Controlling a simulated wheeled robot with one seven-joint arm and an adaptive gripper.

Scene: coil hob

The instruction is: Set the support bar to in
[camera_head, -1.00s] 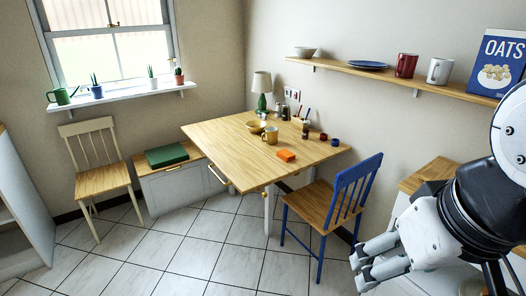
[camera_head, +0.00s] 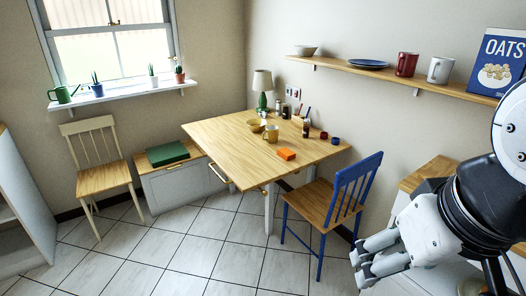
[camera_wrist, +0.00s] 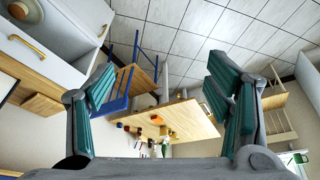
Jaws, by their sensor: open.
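The wooden table (camera_head: 250,150) stands in the middle of the room against the right wall. A pale bar-like piece with a yellowish end (camera_head: 221,179) shows under the table's front left edge; I cannot tell for sure that it is the support bar. A small brass-coloured piece (camera_head: 265,192) is at the near corner below the top. My gripper (camera_head: 368,262) is open and empty at the lower right, well apart from the table. In the wrist view its two green-padded fingers (camera_wrist: 160,75) are wide apart, with the table (camera_wrist: 185,118) beyond them.
A blue chair (camera_head: 325,205) stands at the table's near right side, between my gripper and the table. Tiled floor (camera_head: 200,245) is clear in front.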

